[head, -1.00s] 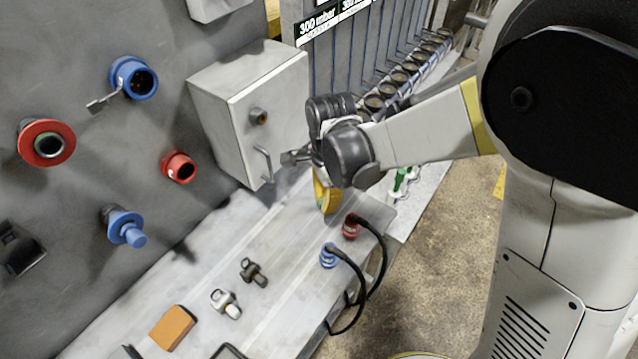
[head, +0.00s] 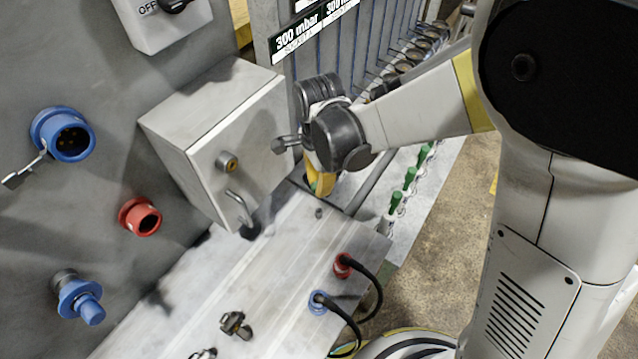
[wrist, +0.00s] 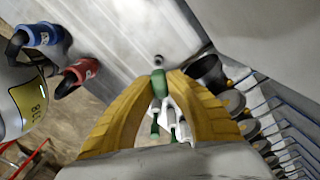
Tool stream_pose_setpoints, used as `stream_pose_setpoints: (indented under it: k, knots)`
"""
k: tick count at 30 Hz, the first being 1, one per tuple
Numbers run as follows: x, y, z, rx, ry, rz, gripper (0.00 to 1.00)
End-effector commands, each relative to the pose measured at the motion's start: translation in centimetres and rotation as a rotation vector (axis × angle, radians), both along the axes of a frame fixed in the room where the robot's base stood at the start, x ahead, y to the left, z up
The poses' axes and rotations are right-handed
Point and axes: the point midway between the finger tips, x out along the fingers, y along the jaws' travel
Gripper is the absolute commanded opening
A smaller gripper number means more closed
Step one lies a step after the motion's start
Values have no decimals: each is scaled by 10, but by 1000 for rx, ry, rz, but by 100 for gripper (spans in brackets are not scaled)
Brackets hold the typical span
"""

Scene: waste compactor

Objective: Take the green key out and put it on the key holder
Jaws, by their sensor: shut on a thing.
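My gripper (head: 320,186) has yellow fingers and points down over the far end of the metal bench, just right of the grey box. In the wrist view my gripper (wrist: 161,78) is shut on the green key (wrist: 159,82), whose green end shows between the fingertips. The rest of the key is not clear. A small grey stub (head: 318,213) stands on the bench close to the fingertips; it also shows just beyond the key in the wrist view (wrist: 158,60). I cannot tell which thing is the key holder.
The grey box (head: 225,140) with a lock and handle is close left of my gripper. Several green-and-white fittings (head: 410,178) line a ledge to the right. Red (head: 343,264) and blue (head: 318,302) plugs with black cables sit at the bench's front edge.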

Motion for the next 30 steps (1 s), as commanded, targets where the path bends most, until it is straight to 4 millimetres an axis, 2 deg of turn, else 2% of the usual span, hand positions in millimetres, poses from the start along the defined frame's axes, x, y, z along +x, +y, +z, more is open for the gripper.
stream_pose_setpoints:
  k: [12, 30]
  knots:
    - [0, -1, 3, 0, -4, 0, 0]
    - [0, -1, -51, -1, -3, 0, 0]
